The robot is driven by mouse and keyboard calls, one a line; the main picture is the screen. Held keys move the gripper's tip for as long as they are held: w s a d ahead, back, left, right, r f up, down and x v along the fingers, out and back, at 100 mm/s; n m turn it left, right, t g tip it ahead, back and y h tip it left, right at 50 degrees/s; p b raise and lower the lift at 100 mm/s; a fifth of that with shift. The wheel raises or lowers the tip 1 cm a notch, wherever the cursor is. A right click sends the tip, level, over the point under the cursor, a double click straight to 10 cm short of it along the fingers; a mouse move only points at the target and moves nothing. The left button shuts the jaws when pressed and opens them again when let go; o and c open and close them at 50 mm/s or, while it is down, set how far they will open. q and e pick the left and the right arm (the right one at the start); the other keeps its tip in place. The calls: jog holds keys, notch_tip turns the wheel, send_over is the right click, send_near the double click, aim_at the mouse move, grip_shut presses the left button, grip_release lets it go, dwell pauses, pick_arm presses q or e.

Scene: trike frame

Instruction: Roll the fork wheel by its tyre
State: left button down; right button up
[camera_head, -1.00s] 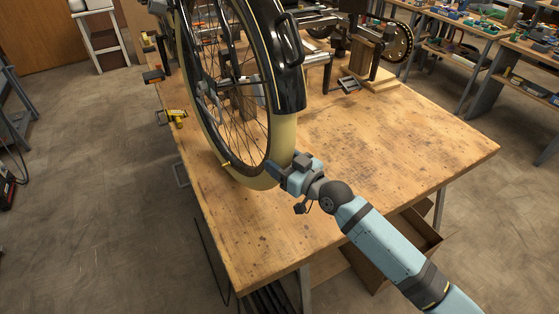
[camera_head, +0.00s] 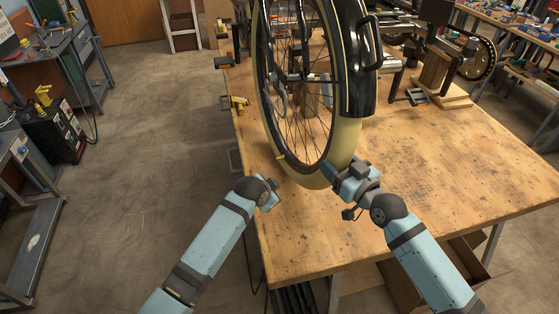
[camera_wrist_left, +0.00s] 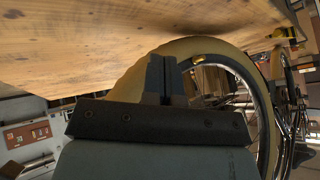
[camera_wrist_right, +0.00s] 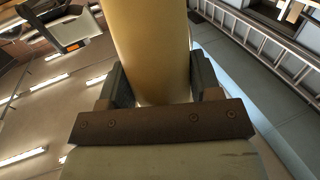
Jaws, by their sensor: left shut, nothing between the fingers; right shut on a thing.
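The fork wheel has a cream tyre (camera_head: 345,142), thin spokes and a black mudguard (camera_head: 357,75) over its upper right. It stands upright at the near end of the bench. My right gripper (camera_head: 329,173) is at the tyre's lower right side; in the right wrist view its fingers (camera_wrist_right: 155,82) sit either side of the tyre (camera_wrist_right: 150,40), shut on it. My left gripper (camera_head: 273,192) is shut and empty, just left of the tyre's bottom. In the left wrist view its closed fingers (camera_wrist_left: 166,80) overlap the tyre (camera_wrist_left: 205,46); I cannot tell whether they touch.
The wooden bench top (camera_head: 440,150) is broad and mostly clear at right. A yellow clamp (camera_head: 238,102) sits on its left edge. A chainring (camera_head: 479,58) and a wooden block stand at the back right.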

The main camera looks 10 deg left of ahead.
pick_arm(q)
jog(key=w+d+r+m+g, duration=0.1)
jog(key=w+d+r+m, duration=0.1)
jog(key=w+r, duration=0.5)
send_near(282, 163)
jog(key=shift+y, duration=0.4)
jog(key=d+f, duration=0.1)
jog(key=f, duration=0.1)
jog(key=s+d+f, duration=0.1)
jog(key=d, duration=0.1)
jog(key=shift+f, duration=0.35)
jog(key=w, duration=0.1)
jog(key=w+a, duration=0.1)
jog(key=w, duration=0.1)
jog(key=shift+a+f, duration=0.25)
jog(key=shift+w+a, duration=0.2)
jog(key=shift+w, duration=0.15)
